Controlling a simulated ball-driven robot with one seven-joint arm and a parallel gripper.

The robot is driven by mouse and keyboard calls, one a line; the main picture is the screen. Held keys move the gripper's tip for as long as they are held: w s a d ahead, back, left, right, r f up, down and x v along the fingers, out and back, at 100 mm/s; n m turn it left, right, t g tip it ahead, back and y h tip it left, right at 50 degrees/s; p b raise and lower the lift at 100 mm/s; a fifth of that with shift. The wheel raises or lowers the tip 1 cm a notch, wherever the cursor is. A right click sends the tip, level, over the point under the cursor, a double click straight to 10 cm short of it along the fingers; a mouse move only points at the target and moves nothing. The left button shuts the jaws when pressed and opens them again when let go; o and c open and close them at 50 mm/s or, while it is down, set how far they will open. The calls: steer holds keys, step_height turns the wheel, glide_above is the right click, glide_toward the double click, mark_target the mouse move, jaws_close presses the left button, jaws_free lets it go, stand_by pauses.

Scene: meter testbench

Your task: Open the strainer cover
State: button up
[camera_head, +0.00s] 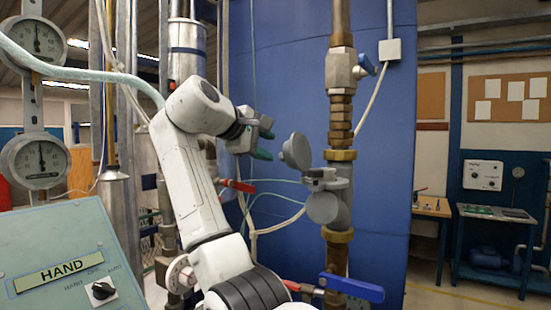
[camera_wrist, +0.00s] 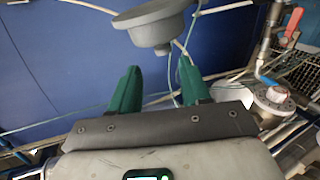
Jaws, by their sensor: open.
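A grey fitting (camera_head: 342,205) sits on the vertical brass pipe, right of my gripper in the head view. A round grey cover (camera_head: 296,152) stands tilted up at its upper left. A second round grey part (camera_head: 322,208) is on the fitting's front; I cannot tell which is the strainer cover. My gripper (camera_head: 267,145) is open and empty, its green fingers pointing right, a little left of the tilted cover and apart from it. In the wrist view, a round grey part (camera_wrist: 155,25) shows ahead of the open gripper (camera_wrist: 159,66), beyond the fingertips.
A blue-handled valve (camera_head: 352,287) is low on the pipe, and a small blue-handled valve (camera_head: 367,65) is above. A red lever (camera_head: 238,186) and thin hoses lie under my gripper. A blue tank (camera_head: 385,190) stands behind. A control panel (camera_head: 65,265) is at lower left.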

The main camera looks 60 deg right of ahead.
steer(key=shift+v, duration=1.45)
